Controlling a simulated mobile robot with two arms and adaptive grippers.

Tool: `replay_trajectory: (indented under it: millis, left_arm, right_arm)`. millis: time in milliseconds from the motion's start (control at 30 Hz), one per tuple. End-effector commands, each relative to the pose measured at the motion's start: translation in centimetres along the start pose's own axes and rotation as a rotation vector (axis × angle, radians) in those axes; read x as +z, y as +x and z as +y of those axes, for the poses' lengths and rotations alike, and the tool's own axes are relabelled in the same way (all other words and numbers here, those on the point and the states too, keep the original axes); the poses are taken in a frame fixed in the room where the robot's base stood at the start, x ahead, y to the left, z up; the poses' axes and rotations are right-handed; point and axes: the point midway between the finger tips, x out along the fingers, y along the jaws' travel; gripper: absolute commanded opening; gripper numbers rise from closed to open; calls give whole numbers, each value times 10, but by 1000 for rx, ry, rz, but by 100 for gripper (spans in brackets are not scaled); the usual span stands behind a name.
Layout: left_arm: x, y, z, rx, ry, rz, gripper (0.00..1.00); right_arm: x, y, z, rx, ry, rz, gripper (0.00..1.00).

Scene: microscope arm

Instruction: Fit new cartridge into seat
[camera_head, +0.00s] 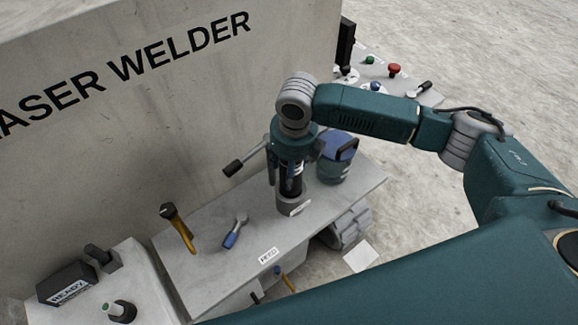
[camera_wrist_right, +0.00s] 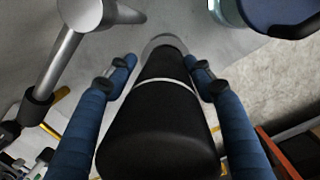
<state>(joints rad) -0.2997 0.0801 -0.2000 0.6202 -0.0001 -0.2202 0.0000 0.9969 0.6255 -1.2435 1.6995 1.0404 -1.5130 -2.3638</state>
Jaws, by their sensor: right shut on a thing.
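My right gripper (camera_head: 287,168) points down over the bench and is shut on a black cartridge (camera_head: 291,184). In the right wrist view the cartridge (camera_wrist_right: 155,125) lies between the two blue fingers, with a pale band around it. A grey round seat (camera_head: 296,203) with a white label stands on the bench directly below the cartridge. Its grey rim (camera_wrist_right: 164,40) shows at the cartridge's far end in the wrist view. The cartridge looks upright and in line with the seat; I cannot tell how deep its lower end sits. My left gripper is out of view.
A blue-lidded canister (camera_head: 337,147) stands close right of the gripper. A black-handled lever (camera_head: 246,158) reaches out to the left. The welder wall rises behind.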

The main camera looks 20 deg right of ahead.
Motion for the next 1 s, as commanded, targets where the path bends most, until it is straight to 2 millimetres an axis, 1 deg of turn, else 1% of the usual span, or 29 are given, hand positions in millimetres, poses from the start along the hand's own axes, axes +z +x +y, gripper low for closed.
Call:
replay_trajectory:
  millis: [567, 1000]
  left_arm:
    - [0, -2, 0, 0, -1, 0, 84]
    - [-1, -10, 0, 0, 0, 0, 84]
  right_arm:
    - [1, -1, 0, 1, 0, -3, 12]
    - [1, -2, 1, 2, -1, -3, 11]
